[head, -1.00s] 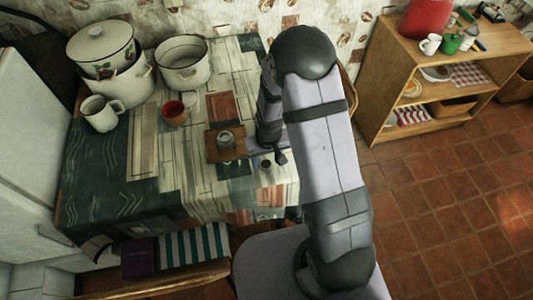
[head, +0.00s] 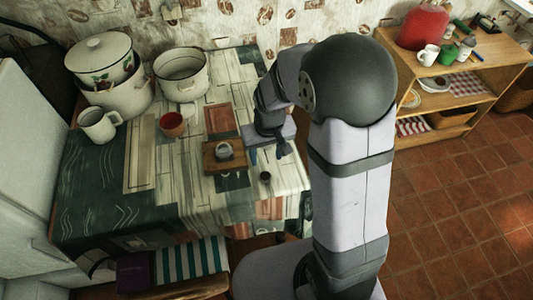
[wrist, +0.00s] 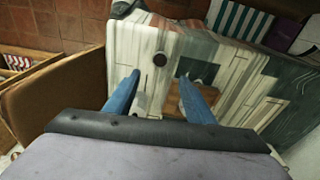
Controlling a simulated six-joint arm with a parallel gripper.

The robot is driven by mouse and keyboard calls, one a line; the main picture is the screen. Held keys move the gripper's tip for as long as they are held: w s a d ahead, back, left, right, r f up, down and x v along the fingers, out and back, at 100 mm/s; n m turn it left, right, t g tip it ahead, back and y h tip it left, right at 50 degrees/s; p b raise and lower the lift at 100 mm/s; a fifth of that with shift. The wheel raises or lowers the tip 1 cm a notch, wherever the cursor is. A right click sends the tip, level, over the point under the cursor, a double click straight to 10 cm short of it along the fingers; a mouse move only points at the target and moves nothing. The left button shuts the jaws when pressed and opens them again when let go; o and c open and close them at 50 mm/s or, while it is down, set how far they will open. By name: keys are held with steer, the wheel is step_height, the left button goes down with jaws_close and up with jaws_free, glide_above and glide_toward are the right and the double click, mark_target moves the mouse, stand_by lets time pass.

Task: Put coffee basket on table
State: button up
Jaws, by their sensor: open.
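A small grey metal piece (head: 224,152) sits on a square wooden board (head: 210,165) on the cloth-covered table (head: 185,215). A small dark round piece (head: 265,176) stands on the cloth to the right of the board; it also shows in the wrist view (wrist: 160,59). I cannot tell for sure which of these is the coffee basket. My gripper (wrist: 160,76) is open and empty, its blue fingers apart above the table. In the head view my gripper (head: 267,156) is just right of the board. In the wrist view the board (wrist: 192,100) is partly hidden behind a finger.
A red-brown cup (head: 173,124), a white mug (head: 99,124), a pot (head: 182,76) and a lidded pot (head: 100,58) stand at the table's back left. A wooden shelf (head: 440,90) stands at the right. The table's front left is clear.

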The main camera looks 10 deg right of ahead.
steer(key=s+d+r, duration=0.1)
steer(key=s, duration=0.6)
steer(key=s+d+r+g, duration=0.1)
steer(key=s+d+r, duration=0.1)
steer(key=s, duration=0.6)
steer(key=shift+r+m, duration=0.3)
